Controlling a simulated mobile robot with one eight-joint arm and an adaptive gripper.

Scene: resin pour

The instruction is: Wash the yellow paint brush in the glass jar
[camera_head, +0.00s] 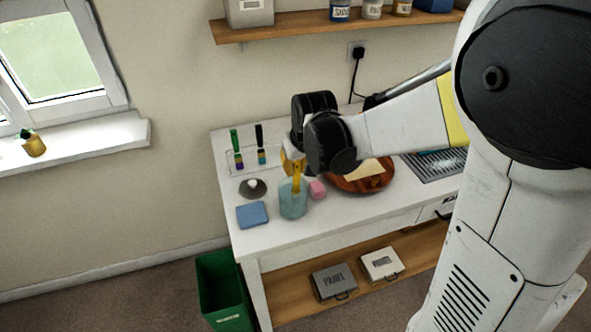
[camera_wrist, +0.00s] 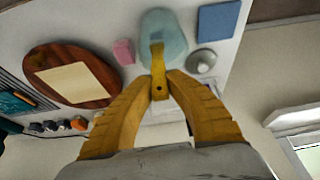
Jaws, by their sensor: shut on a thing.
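The yellow paint brush (camera_wrist: 158,70) is held between the two yellow fingers of my gripper (camera_wrist: 160,85), which is shut on its handle. In the wrist view its far end overlaps the glass jar (camera_wrist: 165,35). In the head view the yellow brush (camera_head: 297,180) stands at the mouth of the jar (camera_head: 293,203), which holds bluish-green liquid. The brush's lower end appears to be inside the jar; its bristles cannot be made out. My gripper (camera_head: 291,163) is just above the jar, partly hidden by my wrist.
A blue sponge (camera_head: 252,214), a grey round dish (camera_head: 252,187) and a pink block (camera_head: 317,189) lie around the jar. A round wooden board (camera_head: 347,184) with a pale sheet is to the right. Green and black brushes (camera_head: 260,140) stand in a holder behind.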

